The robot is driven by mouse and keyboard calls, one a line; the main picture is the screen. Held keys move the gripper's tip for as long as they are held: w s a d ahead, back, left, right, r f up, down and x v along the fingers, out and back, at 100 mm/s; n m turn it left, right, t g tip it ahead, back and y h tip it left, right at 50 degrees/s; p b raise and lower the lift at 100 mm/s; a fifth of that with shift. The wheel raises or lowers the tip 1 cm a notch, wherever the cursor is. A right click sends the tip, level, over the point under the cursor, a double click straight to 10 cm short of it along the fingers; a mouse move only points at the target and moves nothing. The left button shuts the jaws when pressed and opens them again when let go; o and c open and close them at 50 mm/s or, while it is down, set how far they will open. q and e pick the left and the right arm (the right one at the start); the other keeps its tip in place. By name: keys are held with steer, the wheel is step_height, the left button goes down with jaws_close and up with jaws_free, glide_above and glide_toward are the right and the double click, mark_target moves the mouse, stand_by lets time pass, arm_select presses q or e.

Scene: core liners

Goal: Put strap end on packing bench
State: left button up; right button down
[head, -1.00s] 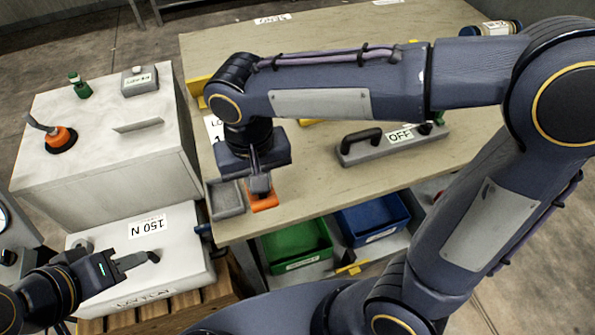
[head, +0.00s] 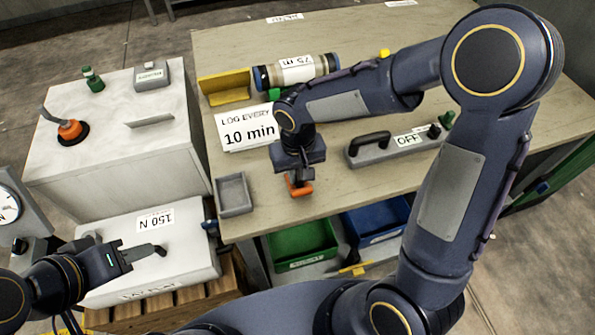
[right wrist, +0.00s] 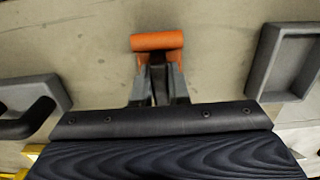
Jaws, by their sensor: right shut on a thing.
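The orange strap end (head: 299,188) is in the jaws of my right gripper (head: 299,178), over the near left part of the packing bench (head: 340,210). In the right wrist view the strap end (right wrist: 158,41) shows as an orange cylinder across the fingertips (right wrist: 158,75), with bench top around it. I cannot tell whether it touches the bench. My left gripper (head: 145,252) is over the white box marked 150 N (head: 185,258); whether its fingers are open or shut is unclear.
On the bench, a grey tray (head: 234,208) lies left of my right gripper, and a grey handled block marked OFF (head: 375,153) lies right. A 10 min sign (head: 232,138), yellow angle piece (head: 224,97) and labelled tube (head: 262,78) lie behind. Green (head: 301,263) and blue bins (head: 376,245) sit below.

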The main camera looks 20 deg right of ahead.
mark_target(298, 172)
steer(key=shift+f, duration=0.2)
steer(key=c, duration=1.4)
jaws_free()
steer(key=shift+r, duration=0.1)
step_height(298, 172, up, 12)
steer(key=s+d+m+t+y, duration=0.1)
steer(key=s+d, duration=0.3)
steer(key=s, duration=0.4)
steer(key=s+d+m+t+y, duration=0.1)
steer(key=s+d+t, duration=0.3)
steer(key=s, duration=0.4)
steer(key=shift+s+d+r+t+y, duration=0.15)
steer(key=shift+d+r+t+y, duration=0.15)
steer(key=shift+d+y, duration=0.45)
